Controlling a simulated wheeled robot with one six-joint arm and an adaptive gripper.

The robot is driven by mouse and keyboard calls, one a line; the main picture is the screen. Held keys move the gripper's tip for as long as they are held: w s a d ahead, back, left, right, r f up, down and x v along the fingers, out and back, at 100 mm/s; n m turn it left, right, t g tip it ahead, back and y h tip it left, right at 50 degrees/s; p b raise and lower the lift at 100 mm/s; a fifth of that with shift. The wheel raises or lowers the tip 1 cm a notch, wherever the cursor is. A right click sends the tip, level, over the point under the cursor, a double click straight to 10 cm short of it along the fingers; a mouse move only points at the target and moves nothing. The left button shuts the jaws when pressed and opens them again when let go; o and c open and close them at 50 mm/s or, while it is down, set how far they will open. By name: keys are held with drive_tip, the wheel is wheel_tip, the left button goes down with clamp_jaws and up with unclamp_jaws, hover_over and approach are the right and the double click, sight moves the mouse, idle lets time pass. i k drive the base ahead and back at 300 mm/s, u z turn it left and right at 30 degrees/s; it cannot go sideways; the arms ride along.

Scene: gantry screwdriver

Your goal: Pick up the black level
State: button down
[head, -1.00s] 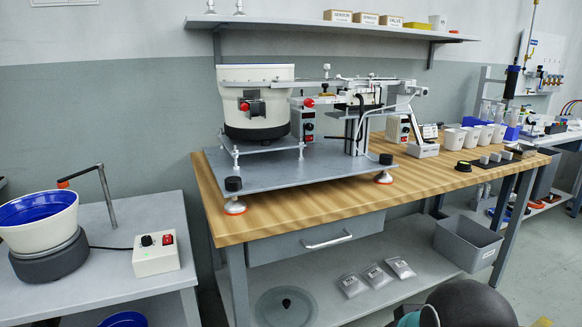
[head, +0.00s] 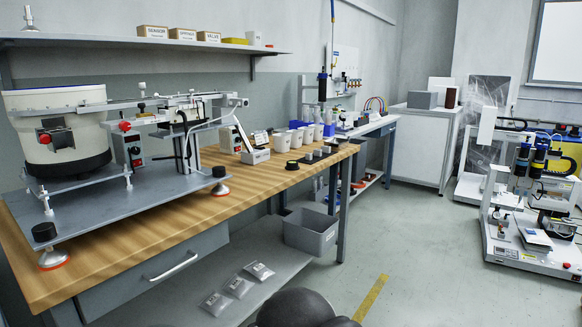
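A small black round piece (head: 292,165), which could be the black level, sits on the wooden tabletop (head: 240,182) near its front edge, right of the middle. It is too small here to tell for certain. No part of my gripper's fingers shows. Only dark rounded parts of my own arm show at the bottom edge of the head view, well below and in front of the table.
Small grey and black blocks (head: 318,155) stand just right of the black piece. The bowl feeder (head: 60,135) fills the table's left. A grey bin (head: 311,232) sits below.

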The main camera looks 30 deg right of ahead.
sight(292, 165)
drive_tip(key=z, duration=2.05)
drive_tip(key=i, duration=1.05)
drive_tip(key=u, duration=2.65)
